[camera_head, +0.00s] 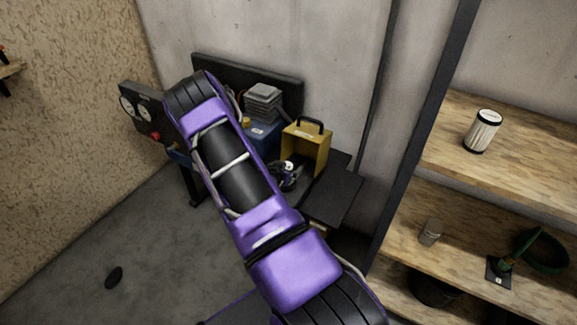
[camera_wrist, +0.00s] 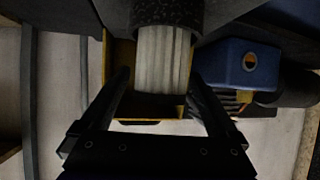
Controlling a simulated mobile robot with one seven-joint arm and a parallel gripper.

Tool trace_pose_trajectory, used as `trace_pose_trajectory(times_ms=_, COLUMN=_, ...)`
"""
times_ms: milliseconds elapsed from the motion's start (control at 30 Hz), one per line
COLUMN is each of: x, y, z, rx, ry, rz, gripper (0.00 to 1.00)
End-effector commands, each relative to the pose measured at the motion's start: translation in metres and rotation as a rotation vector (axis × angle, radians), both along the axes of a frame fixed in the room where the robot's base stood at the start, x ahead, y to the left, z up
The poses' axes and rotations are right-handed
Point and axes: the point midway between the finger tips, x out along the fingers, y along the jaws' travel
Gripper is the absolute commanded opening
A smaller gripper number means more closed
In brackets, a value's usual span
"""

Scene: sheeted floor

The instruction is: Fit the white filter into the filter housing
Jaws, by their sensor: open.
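In the wrist view a white pleated filter (camera_wrist: 163,60) stands between the two fingers of my gripper (camera_wrist: 160,85). The gripper is open, with one finger on each side of the filter and small gaps visible. The filter's upper end in the picture meets a wider dark speckled cylinder (camera_wrist: 167,15), which looks like the filter housing. I cannot tell how deep the filter sits in it. Another white filter with black ends (camera_head: 482,131) stands on the upper shelf.
A blue unit (camera_head: 262,136) is beside the yellow box; it also shows in the wrist view (camera_wrist: 240,65). A gauge panel (camera_head: 142,110) is at left. The wooden shelves (camera_head: 540,170) at right hold a small can (camera_head: 430,232) and a green strap tool (camera_head: 540,250). A dark disc (camera_head: 114,278) lies on the floor.

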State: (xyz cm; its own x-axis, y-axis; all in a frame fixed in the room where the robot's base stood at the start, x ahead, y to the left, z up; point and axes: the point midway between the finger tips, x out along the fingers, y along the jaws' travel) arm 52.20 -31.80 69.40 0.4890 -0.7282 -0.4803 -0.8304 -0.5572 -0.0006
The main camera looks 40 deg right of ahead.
Motion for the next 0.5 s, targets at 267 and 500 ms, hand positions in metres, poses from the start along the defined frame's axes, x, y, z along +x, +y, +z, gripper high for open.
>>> trace_pose_trajectory(times_ms=267, x=-0.03, y=0.047, z=0.031, rx=0.002, ry=-0.001, rz=0.003, gripper=0.95)
trace_pose_trajectory(times_ms=500, x=-0.047, y=0.071, z=0.047, rx=-0.001, ry=-0.001, rz=0.001, gripper=0.95)
